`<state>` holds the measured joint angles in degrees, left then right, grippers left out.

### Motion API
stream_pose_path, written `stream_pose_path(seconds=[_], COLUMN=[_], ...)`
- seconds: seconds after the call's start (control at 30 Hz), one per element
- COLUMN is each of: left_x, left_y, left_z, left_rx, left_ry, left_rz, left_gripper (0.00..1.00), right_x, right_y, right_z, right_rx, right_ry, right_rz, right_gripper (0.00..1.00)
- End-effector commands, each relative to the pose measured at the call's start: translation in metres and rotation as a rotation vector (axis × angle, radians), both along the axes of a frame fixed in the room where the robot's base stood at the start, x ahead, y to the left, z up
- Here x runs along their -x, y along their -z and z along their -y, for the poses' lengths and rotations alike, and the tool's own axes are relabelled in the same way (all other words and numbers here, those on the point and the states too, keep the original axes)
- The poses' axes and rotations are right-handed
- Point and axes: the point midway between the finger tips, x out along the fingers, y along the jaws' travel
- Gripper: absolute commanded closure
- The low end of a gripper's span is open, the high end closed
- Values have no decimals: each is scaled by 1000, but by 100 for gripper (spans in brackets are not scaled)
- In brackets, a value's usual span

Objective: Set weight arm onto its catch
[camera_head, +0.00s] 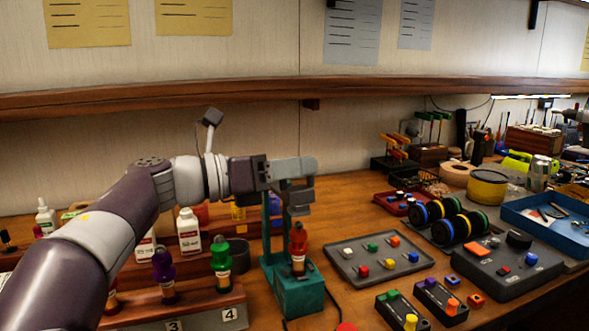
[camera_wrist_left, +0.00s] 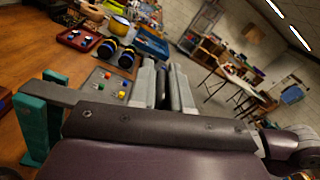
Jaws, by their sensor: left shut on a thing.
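A teal stand (camera_head: 299,291) with upright posts stands on the bench in the middle of the head view, and its posts also show in the left wrist view (camera_wrist_left: 34,128). A dark grey bar, which looks like the weight arm (camera_wrist_left: 62,93), runs from between the posts towards my left gripper. My left gripper (camera_head: 302,180) is above the stand and shut on the weight arm; the gripper body hides much of the bar and the grip. A red-orange bottle (camera_head: 298,250) stands at the stand's base. I cannot make out the catch.
A wooden rack (camera_head: 190,312) with several small bottles lies left of the stand. A grey panel with coloured knobs (camera_head: 377,272), switch boxes (camera_head: 440,300) and a blue tray (camera_head: 530,232) lie to the right. A wooden shelf (camera_head: 300,92) runs along the wall behind.

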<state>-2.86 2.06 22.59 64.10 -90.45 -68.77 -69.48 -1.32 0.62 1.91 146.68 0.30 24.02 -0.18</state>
Motion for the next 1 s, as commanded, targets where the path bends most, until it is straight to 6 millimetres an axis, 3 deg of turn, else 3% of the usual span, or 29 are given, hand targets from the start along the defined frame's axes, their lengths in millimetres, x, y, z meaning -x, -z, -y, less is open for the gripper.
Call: stream_pose_path(seconds=[0.1, 0.13, 0.2, 0.57, 1.0], left_x=[1, 1, 1, 2, 33], left_y=[-2, -2, -1, 0, 0], left_z=[1, 1, 0, -7, -99], left_rx=[1, 0, 0, 0, -1], left_ry=[4, 3, 3, -1, -3], left_rz=[2, 2, 2, 0, 2], left_gripper=[100, 76, 62, 62, 62], right_x=[0, 0, 0, 0, 0], right_y=[0, 0, 0, 1, 2], right_z=[0, 0, 0, 0, 0], right_rx=[0, 0, 0, 0, 0], right_ry=[0, 0, 0, 0, 0], right_rz=[0, 0, 0, 0, 0], right_gripper=[57, 57, 57, 57, 57])
